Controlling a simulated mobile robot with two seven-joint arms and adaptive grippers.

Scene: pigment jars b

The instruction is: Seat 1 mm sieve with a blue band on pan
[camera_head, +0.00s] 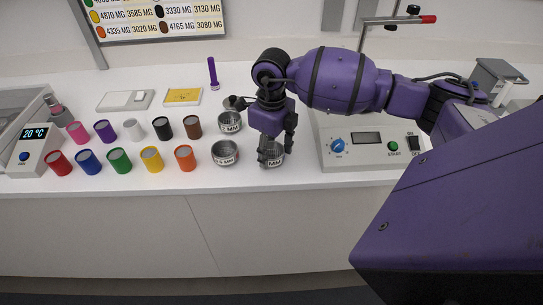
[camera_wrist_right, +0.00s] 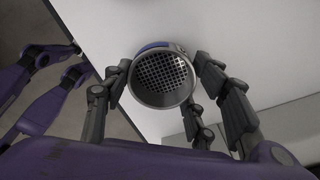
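A small grey sieve with a blue band (camera_wrist_right: 152,47) shows in the right wrist view, its square mesh facing the camera. In the head view this sieve (camera_head: 273,162) is at the counter's front, partly hidden by my right gripper; only "MM" of its label is legible. My right gripper (camera_wrist_right: 160,72) has its fingers around the sieve's wall, and they appear to touch it on both sides. It also shows in the head view (camera_head: 275,150), pointing down. I cannot tell whether the sieve is lifted. Two similar round vessels, one marked 2 MM (camera_head: 230,128), stand to the left. My left gripper is not seen.
Several coloured jars, such as the orange jar (camera_head: 184,158), stand in two rows at left. A device with a blue knob (camera_head: 350,155) stands close at right. A purple upright tool (camera_head: 213,73) is behind. The counter's front edge is close to the sieve.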

